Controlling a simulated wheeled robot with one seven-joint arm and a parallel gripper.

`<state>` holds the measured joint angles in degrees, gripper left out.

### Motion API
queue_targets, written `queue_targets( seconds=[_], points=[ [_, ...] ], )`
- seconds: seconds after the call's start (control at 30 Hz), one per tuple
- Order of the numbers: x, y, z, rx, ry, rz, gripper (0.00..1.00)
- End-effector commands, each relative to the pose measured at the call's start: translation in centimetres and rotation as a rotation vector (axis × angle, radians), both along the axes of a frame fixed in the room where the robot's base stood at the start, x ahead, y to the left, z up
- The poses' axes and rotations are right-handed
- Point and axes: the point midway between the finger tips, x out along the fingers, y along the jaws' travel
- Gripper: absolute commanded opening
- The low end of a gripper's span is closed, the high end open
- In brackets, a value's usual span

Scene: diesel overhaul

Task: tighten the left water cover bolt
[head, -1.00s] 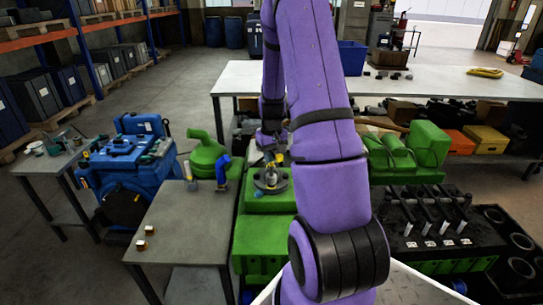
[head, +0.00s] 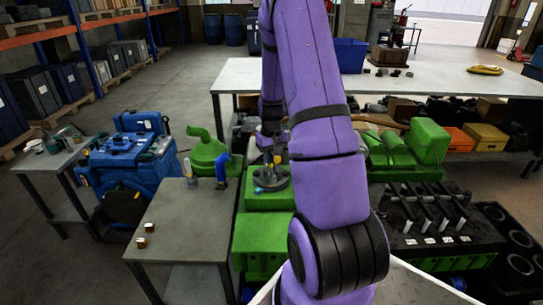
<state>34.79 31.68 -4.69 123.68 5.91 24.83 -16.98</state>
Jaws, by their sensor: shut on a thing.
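The water cover (head: 270,182) is a dark grey round piece on top of the green engine block (head: 263,202), left of my purple arm. Its bolts are too small to tell apart, and I cannot make out the left one. My gripper (head: 269,158) points down just above the cover, partly beside my forearm. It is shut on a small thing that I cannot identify. Whether that thing touches a bolt cannot be seen. A small blue spot shows at the cover's front left edge.
A black rack (head: 435,212) is at right. A long white table (head: 400,82) spans the back.

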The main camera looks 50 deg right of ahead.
Motion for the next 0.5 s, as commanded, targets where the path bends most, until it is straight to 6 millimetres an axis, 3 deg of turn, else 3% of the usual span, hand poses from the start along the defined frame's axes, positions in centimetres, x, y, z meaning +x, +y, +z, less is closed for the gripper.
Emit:
queue_targets(
  seconds=[0.5],
  points=[
    [0.22,0.05,-0.08,-0.001,0.001,-0.838,0.0]
  ],
)
